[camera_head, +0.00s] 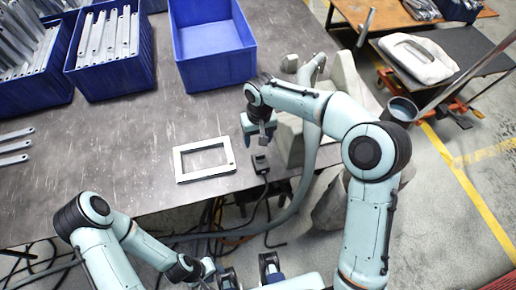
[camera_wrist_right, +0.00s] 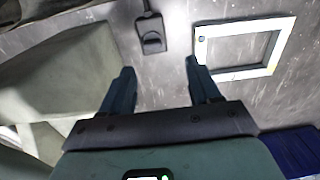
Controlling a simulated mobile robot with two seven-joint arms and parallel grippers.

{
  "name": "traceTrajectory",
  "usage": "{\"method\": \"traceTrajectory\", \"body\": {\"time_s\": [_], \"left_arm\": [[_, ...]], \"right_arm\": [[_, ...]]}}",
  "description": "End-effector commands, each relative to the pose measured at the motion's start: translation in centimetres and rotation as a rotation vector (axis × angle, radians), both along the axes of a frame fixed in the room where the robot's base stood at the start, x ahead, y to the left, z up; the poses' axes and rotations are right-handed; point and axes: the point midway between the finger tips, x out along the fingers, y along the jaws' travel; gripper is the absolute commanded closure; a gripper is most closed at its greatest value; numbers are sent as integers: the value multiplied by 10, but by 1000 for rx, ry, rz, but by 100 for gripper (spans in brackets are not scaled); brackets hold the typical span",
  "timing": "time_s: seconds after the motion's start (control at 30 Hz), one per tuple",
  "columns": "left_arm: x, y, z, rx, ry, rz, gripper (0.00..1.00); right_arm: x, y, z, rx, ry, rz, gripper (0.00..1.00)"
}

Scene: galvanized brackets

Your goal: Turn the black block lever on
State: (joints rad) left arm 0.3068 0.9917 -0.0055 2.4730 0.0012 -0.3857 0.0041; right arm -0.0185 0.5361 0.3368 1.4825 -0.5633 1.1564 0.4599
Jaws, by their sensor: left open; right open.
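The black block lever (camera_head: 260,164) is a small dark block with a cord, at the table's front edge. It also shows in the right wrist view (camera_wrist_right: 152,36), beyond the fingertips; its on or off position is too small to tell. My right gripper (camera_head: 262,138) is above and just behind the block in the head view, not visibly touching it. In the right wrist view my right gripper (camera_wrist_right: 158,70) has its fingers apart with nothing between them. My left gripper (camera_head: 248,270) is low at the bottom of the head view, open and empty, away from the block.
A white rectangular frame (camera_head: 181,177) lies left of the block. Blue bins (camera_head: 218,78) stand at the back, some with metal brackets. Pale grey castings (camera_head: 346,92) are close on the right. Cables (camera_head: 250,218) hang below the edge. Bare table (camera_head: 110,150) lies left.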

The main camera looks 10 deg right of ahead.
Motion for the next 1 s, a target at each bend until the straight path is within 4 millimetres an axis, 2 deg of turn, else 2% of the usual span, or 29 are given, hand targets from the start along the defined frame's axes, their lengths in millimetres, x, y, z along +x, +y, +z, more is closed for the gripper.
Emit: {"method": "traceTrajectory", "body": {"time_s": [0.03, 0.07, 0.17, 0.27, 0.7, 0.83, 1.0], "left_arm": [[-1, 0, -1, 0, 1, 1, 57], [-1, 0, -1, 1, 2, 0, 57], [-1, 0, -2, 1, 2, 0, 57], [-2, 0, -3, 0, 3, 1, 57], [-4, 0, -10, 0, 6, 0, 57], [-4, 0, -10, 0, 6, 0, 57], [-5, 0, -10, 0, 6, 0, 57]], "right_arm": [[3, -2, 13, -17, -10, -7, 38], [3, -3, 18, -25, -11, -12, 38], [4, -6, 20, -40, -12, -18, 38], [3, -6, 8, -41, -8, -18, 38], [3, -6, -81, -38, -6, -17, 38], [3, -6, -97, -38, -8, -17, 38], [3, -6, -107, -38, -10, -18, 38]]}}
